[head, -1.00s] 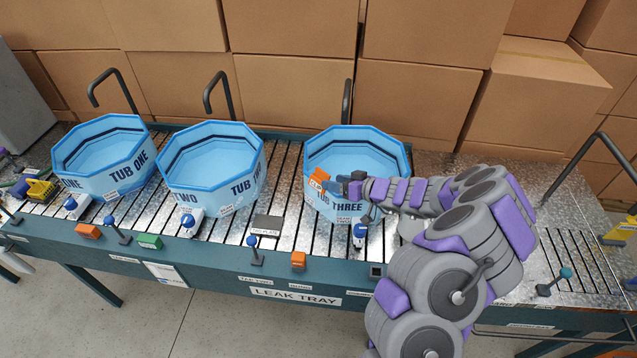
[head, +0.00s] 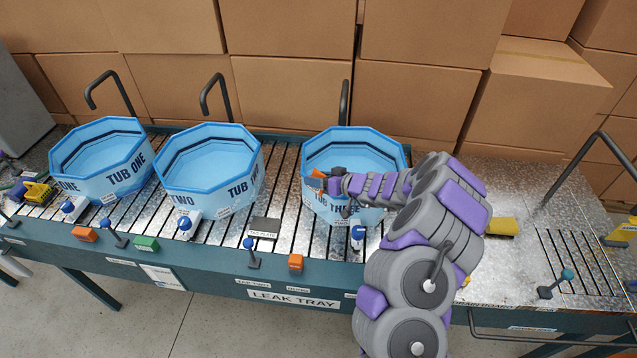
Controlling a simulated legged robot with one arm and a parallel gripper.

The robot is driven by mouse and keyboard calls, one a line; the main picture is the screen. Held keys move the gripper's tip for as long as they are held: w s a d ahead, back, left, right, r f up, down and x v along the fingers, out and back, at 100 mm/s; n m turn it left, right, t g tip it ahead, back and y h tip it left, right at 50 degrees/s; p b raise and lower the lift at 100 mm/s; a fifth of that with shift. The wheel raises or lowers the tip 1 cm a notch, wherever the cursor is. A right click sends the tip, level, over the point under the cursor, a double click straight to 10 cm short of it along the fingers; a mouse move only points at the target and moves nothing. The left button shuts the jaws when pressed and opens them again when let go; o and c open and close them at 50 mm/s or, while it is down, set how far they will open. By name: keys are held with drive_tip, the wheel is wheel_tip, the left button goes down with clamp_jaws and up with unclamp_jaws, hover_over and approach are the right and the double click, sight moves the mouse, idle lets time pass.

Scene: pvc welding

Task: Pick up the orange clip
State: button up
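A small orange piece (head: 314,183), which looks like the orange clip, is at the front-left rim of the blue tub marked THREE (head: 350,215). My gripper (head: 330,180) is right at this piece, its dark fingers overlapping the piece's right side. The fingers are too small to show whether they are closed on it. I cannot tell whether the piece touches the rim. Two other orange blocks sit along the bench's front edge, one at the left (head: 85,235) and one near the middle (head: 296,262).
Tub one (head: 125,180) and tub two (head: 245,185) stand to the left, with dark curved pipes behind. A green block (head: 146,244) and blue-knobbed levers (head: 250,243) line the front edge. A yellow object (head: 500,226) lies right of my arm. Cardboard boxes (head: 290,90) fill the back.

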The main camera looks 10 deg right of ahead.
drive_tip(key=shift+c, duration=1.4)
drive_tip(key=shift+a, duration=0.15)
drive_tip(key=c, duration=0.3)
drive_tip(key=shift+a, duration=0.1)
drive_tip(key=c, duration=0.4)
drive_tip(key=shift+r, duration=0.1)
